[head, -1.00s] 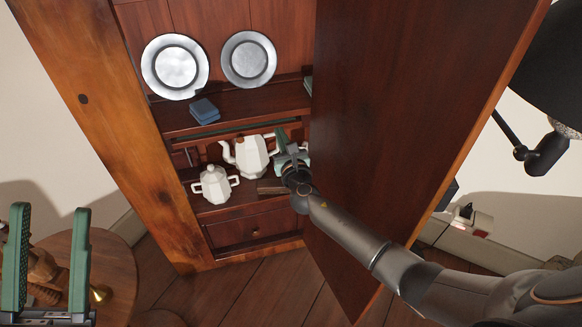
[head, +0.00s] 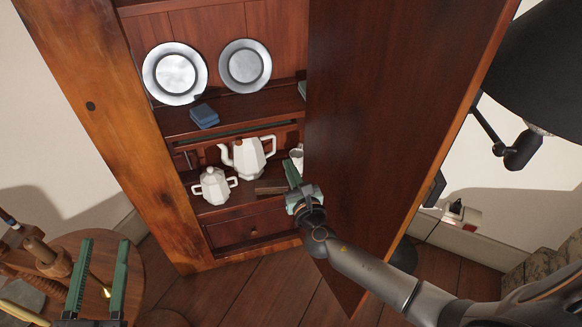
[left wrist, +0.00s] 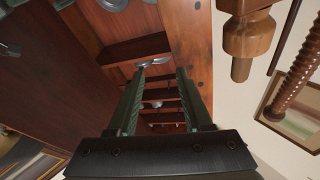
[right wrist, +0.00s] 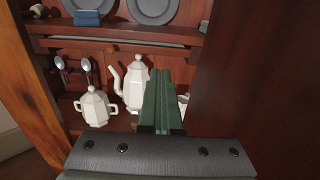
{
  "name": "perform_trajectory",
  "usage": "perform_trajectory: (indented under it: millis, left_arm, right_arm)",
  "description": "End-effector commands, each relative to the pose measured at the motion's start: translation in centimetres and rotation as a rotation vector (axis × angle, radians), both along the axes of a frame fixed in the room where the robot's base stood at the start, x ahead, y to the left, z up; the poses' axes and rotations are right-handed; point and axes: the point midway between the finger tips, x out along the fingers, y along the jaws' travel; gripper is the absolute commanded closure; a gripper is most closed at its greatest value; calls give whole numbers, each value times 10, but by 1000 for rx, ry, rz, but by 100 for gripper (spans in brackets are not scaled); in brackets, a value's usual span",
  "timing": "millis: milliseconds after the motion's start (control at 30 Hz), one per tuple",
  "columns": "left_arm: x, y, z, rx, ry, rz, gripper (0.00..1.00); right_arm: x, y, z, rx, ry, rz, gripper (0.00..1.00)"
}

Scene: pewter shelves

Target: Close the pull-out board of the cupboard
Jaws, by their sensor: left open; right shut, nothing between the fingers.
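The wooden cupboard (head: 100,110) stands open, its large door (head: 400,110) swung out to the right. A thin board edge with a greenish strip (right wrist: 115,42) runs below the plate shelf in the right wrist view; I take it for the pull-out board. How far out it stands is hard to tell. My right gripper (head: 291,172) is shut and empty at the cupboard's opening, beside the door's inner face and below that board. In the right wrist view its fingers (right wrist: 165,80) cover part of the teapot. My left gripper (head: 105,245) is open and empty at the lower left, away from the cupboard.
A white teapot (head: 247,158), a sugar pot (head: 213,186) and a partly hidden white cup (head: 297,155) stand on the lower shelf. Plates (head: 175,73) and a blue box (head: 204,115) are above. A round table (head: 130,262) is at left, a dark lamp (head: 545,75) at right.

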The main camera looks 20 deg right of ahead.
Motion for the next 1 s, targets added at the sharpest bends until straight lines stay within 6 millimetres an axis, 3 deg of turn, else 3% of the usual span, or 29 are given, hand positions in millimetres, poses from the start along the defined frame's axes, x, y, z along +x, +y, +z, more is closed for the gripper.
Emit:
perform_trajectory:
  millis: [67, 167, 400, 500, 667, 1000]
  left_arm:
    - [1, 0, -4, -1, 17, 2, 50]
    - [-4, -2, 7, -3, -67, -14, 50]
    - [-52, -13, 79, -18, -483, -106, 50]
    - [-65, -15, 93, -20, -564, -126, 50]
    - [-68, -16, 96, -23, -577, -132, 50]
    - [-67, -17, 80, -40, -564, -142, 50]
  right_arm:
    - [-5, 0, 0, 1, 1, -1, 100]
    - [-8, -6, -7, 9, 10, -6, 100]
    - [-13, -35, -7, 13, 9, -4, 100]
    - [-13, -41, -1, 4, 0, -1, 100]
    - [-1, -44, 2, 1, -3, -1, 100]
    - [58, -51, 1, 2, -3, -1, 100]
